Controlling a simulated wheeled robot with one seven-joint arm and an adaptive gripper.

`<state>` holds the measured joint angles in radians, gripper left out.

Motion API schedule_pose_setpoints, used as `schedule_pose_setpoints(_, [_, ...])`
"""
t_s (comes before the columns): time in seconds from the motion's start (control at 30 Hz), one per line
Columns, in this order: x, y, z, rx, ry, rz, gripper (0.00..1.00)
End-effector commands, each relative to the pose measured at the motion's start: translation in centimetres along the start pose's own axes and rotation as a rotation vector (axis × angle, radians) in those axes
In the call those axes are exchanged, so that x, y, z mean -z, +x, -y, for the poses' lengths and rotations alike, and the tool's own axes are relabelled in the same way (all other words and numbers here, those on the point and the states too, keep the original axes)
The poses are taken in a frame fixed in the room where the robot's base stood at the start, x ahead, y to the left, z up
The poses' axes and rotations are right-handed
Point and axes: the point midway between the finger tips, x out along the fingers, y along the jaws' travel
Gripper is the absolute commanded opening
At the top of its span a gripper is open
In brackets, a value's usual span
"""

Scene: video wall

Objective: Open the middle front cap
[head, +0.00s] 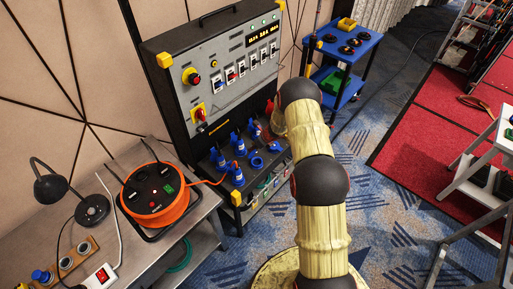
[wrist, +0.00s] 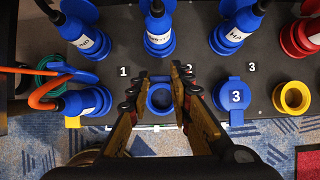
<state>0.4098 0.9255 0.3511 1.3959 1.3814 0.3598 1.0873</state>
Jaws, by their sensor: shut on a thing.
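The middle front blue socket and cap (wrist: 160,97) show in the wrist view as a blue ring with a darker centre. I cannot tell whether the lid itself is raised. My gripper (wrist: 160,104) has one finger on each side of this ring and is shut on it. The right finger partly hides the number 2. In the head view, a blue ring (head: 257,162) shows at the panel's front, and my fingers are not clear there.
To the right is a blue cap marked 3 (wrist: 236,97), then an open yellow socket (wrist: 292,97). To the left, a blue plug (wrist: 84,101) with an orange cable is close. Blue plugs stand behind. An orange cable reel (head: 155,195) sits on the left bench.

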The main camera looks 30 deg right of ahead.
Motion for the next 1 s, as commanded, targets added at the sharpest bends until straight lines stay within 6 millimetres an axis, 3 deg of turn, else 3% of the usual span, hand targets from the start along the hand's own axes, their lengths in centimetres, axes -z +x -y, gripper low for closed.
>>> schedule_pose_setpoints(0.03, [-1.2,-0.1,0.2,0.003,-0.005,0.01,0.0])
schedule_pose_setpoints(0.33, [-3.0,0.8,0.2,0.003,-0.004,0.011,0.0])
schedule_pose_setpoints(1.0, [-4.1,1.3,0.3,0.005,-0.005,0.016,0.0])
